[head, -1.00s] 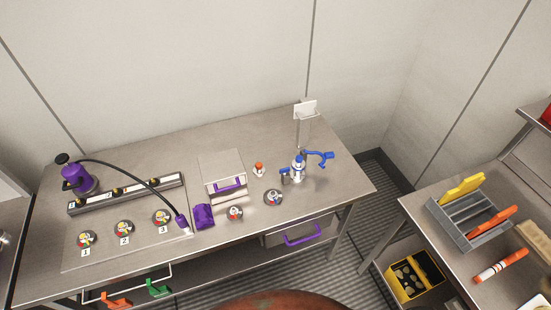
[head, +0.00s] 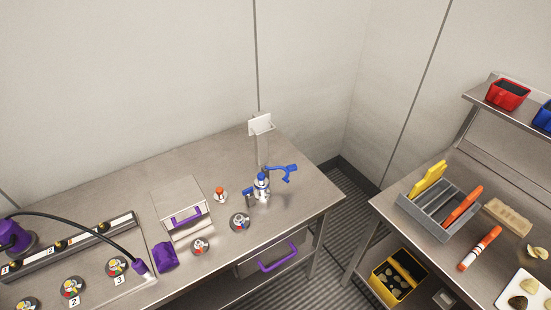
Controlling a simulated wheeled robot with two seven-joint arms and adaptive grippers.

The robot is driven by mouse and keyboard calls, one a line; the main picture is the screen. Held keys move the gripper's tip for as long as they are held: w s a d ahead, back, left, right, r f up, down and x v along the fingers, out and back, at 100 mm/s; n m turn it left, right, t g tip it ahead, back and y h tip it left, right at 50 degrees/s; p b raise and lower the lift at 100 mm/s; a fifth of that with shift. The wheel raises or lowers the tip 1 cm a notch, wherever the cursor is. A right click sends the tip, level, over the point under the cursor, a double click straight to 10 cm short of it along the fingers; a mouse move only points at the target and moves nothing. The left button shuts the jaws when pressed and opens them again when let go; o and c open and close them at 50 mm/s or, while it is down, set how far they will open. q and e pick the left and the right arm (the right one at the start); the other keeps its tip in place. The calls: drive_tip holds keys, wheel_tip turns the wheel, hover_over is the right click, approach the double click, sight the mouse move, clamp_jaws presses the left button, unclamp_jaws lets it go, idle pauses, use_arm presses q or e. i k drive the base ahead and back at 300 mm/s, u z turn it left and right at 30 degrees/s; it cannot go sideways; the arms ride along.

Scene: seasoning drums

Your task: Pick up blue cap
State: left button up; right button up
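A small silver device with blue parts (head: 262,189) stands on the steel table near its right end. A blue cap-like top (head: 262,177) sits on it, and a blue handle (head: 282,173) reaches to its right. I cannot tell whether this blue top is a loose cap. No other clear blue cap shows on the table. Neither of my grippers is in view.
The steel table (head: 120,185) holds a purple-handled box (head: 180,205), a purple block (head: 165,256) and several small round pieces. A right bench carries a grey tray (head: 437,213). Red (head: 508,94) and blue (head: 543,117) bins sit on its shelf. A floor gap separates the tables.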

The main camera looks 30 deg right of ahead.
sight(261, 181)
drive_tip(key=k, duration=0.5)
drive_tip(key=z, duration=1.1)
drive_tip(key=i, duration=1.55)
drive_tip(key=u, duration=0.55)
